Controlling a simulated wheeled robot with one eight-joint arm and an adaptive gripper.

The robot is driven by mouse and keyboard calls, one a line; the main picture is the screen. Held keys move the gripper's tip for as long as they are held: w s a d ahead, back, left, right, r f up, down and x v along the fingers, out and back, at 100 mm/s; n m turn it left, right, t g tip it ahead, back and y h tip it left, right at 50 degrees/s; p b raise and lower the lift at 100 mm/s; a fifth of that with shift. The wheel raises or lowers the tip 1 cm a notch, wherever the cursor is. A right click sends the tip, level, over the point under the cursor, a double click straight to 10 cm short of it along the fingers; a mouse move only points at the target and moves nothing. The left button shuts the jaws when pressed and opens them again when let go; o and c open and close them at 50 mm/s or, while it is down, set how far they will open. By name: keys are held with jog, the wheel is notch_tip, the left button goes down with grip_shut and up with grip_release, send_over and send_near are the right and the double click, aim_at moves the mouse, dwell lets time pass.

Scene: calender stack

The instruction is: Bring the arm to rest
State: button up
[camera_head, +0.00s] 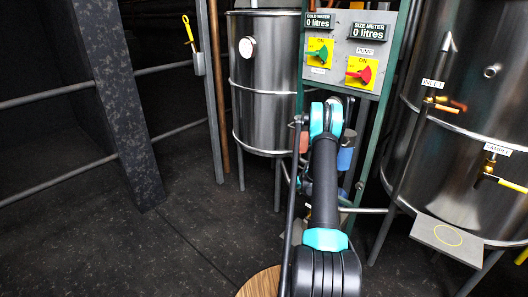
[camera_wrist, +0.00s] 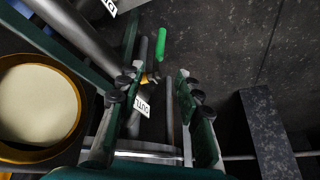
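My arm (camera_head: 325,185) rises from the bottom centre of the head view, with teal joints, and ends in front of the area below the control panel. My gripper is not clearly seen there, since the arm's own links cover it. In the wrist view my gripper (camera_wrist: 163,95) shows two dark green fingers with black knobs, set apart with a gap between them. Nothing is held between them. Beyond the gap are a green-handled valve (camera_wrist: 161,44) and a white label (camera_wrist: 142,105), partly hidden by the left finger.
A control panel (camera_head: 341,66) with green and red switches stands behind the arm. Steel tanks stand behind it (camera_head: 265,85) and at right (camera_head: 455,130). A grey shelf (camera_head: 425,232) juts out low right. A cream-filled round vessel (camera_wrist: 35,105) is at wrist-view left.

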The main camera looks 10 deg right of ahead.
jog(key=s+a+r, duration=0.4)
jog(key=s+r, duration=0.1)
jog(key=r, duration=0.4)
jog(key=s+a+r, duration=0.5)
jog(key=r, duration=0.3)
jog(key=s+a+r, duration=0.4)
jog(key=s+r, duration=0.1)
jog(key=r, duration=0.4)
jog(key=s+a+r, duration=0.1)
jog(key=s+a, duration=0.1)
jog(key=s, duration=0.8)
jog(key=s+a+r, duration=0.2)
jog(key=s+a, duration=0.1)
jog(key=s, duration=0.7)
jog(key=s+a+r+g+h, duration=0.1)
jog(key=s+a, duration=0.1)
jog(key=s, duration=0.8)
jog(key=shift+a+r+m, duration=0.25)
jog(key=shift+a+m, duration=0.05)
jog(key=shift+w, duration=0.1)
